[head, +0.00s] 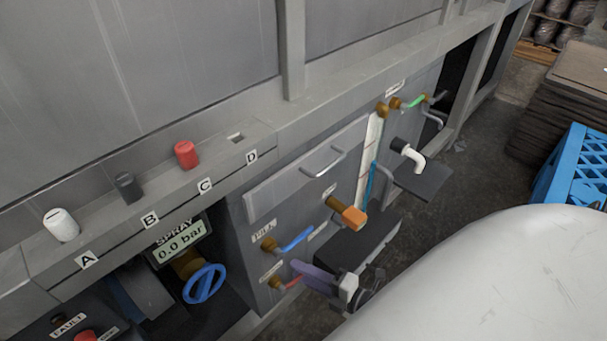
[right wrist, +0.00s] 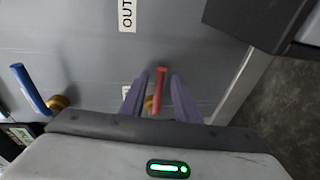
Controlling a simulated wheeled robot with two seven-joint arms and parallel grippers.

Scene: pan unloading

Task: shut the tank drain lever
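A red lever (head: 291,283) on a brass valve sits low on the grey tank panel, below the blue lever. Its handle points right in the head view. I take it as the drain lever; its label is too small to read. In the right wrist view the red lever (right wrist: 160,90) shows between the two purple fingers of my right gripper (right wrist: 158,92), with a gap on each side. My right gripper also shows in the head view (head: 300,271), at the red lever and partly covering it. It is open. My left gripper is out of view.
A blue lever (head: 295,240) is just above, and an orange-tipped brass outlet (head: 346,212) is up and right. A dark shelf-like block (head: 358,241) juts out close above my gripper. A blue handwheel (head: 204,283) is at left. A blue crate (head: 575,170) stands far right.

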